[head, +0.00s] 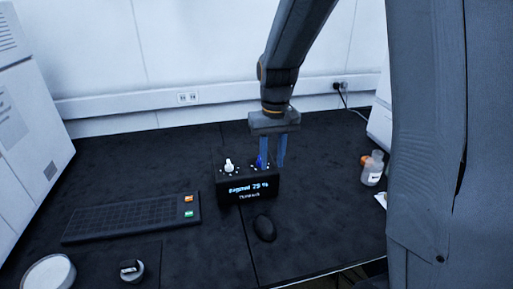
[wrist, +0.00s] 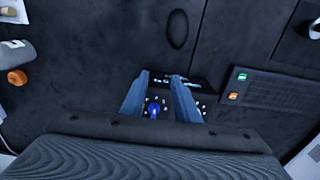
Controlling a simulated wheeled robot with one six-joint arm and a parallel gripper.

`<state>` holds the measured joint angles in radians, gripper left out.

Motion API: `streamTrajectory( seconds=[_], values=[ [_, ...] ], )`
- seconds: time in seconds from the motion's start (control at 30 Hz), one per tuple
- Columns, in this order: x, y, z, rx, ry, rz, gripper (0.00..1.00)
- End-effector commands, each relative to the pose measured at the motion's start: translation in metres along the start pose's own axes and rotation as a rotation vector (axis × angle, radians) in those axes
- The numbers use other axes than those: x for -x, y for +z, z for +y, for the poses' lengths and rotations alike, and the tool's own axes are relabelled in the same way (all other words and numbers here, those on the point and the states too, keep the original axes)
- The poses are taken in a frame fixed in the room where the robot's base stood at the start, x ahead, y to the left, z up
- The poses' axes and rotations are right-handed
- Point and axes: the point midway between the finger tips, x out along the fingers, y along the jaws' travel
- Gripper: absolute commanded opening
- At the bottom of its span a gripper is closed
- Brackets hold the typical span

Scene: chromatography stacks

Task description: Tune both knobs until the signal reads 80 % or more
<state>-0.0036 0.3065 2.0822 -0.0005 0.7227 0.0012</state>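The black tuner box (head: 247,190) stands on the dark bench. Its lit display reads "Signal" with a value in the seventies; the last digit is blurred. A smaller, unreadable line sits below it. A white knob (head: 228,165) is on the top left and a blue knob (head: 259,161) on the top right, each ringed by pale dots. My gripper (head: 272,163) points down at the blue-knob side, with its blue-grey fingers apart. In the wrist view the blue knob (wrist: 154,112) shows between the spread fingers; contact cannot be told. The white knob is hidden there.
A dark mouse (head: 264,228) lies in front. A bottle (head: 372,170) with an orange cap beside it stands right. A round white dish (head: 48,275) and small dark-topped object (head: 131,270) are front left.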

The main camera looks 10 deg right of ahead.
Motion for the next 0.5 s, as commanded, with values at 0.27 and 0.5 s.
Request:
streamTrajectory(
  seconds=[0.27,0.5],
  values=[
    [0.010,-0.096,-0.001,-0.001,0.000,-0.024,0.28],
    [0.012,-0.120,-0.002,-0.002,0.000,-0.032,0.28]
  ],
)
